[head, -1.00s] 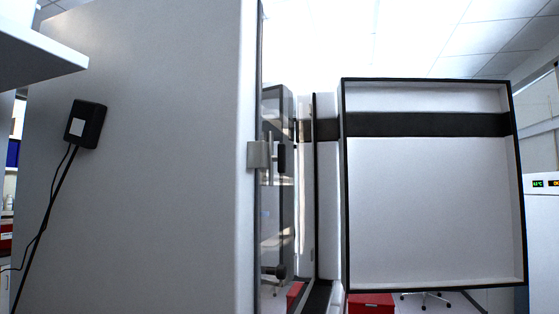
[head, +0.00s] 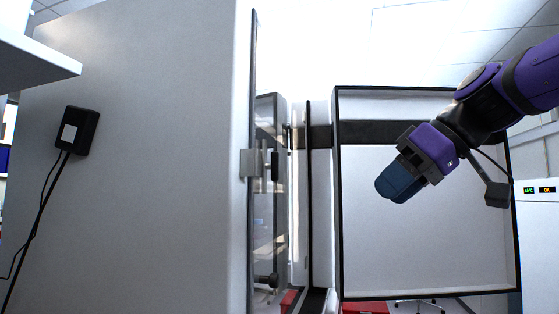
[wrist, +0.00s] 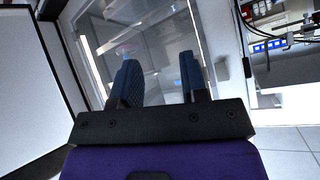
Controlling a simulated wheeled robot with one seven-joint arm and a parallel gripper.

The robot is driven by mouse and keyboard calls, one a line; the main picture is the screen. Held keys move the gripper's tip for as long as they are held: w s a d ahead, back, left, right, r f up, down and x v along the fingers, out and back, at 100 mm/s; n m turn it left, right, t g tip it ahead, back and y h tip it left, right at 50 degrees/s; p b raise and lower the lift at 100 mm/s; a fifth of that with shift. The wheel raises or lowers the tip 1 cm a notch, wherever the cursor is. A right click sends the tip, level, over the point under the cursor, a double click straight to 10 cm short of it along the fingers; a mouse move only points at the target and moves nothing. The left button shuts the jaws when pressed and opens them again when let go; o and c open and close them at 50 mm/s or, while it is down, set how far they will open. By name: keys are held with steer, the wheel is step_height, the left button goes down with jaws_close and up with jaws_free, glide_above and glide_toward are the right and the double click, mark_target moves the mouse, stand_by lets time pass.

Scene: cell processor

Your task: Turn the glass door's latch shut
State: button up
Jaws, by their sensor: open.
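The glass door (head: 268,215) shows edge-on along the front of a large white cabinet (head: 150,170) in the head view. A grey metal latch bracket (head: 251,163) with a dark knob (head: 275,166) sits at its edge, about mid-height. I cannot tell the latch's exact turn. My gripper (head: 394,187) is to the right of the latch, apart from it, in front of the open outer door. In the wrist view its two dark blue fingers (wrist: 158,68) are apart with nothing between them. Glass with a metal frame (wrist: 98,60) shows beyond them.
The white outer door (head: 425,235) with a dark rim stands wide open at the right; it also shows at the left of the wrist view (wrist: 25,85). A black power box (head: 77,130) with cables hangs on the cabinet's side. Tiled floor (wrist: 285,140) is clear at lower right.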

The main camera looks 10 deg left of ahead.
steer(key=w+a+r+n+g+y, duration=0.35)
steer(key=a+r+n, duration=0.25)
steer(key=a+r, duration=0.3)
steer(key=x, duration=1)
steer(key=shift+w+a+r+t, duration=0.2)
steer(key=shift+a+t, duration=0.15)
steer(key=shift+a, duration=0.1)
steer(key=shift+y, duration=0.25)
steer(key=shift+c, duration=0.2)
jaws_close()
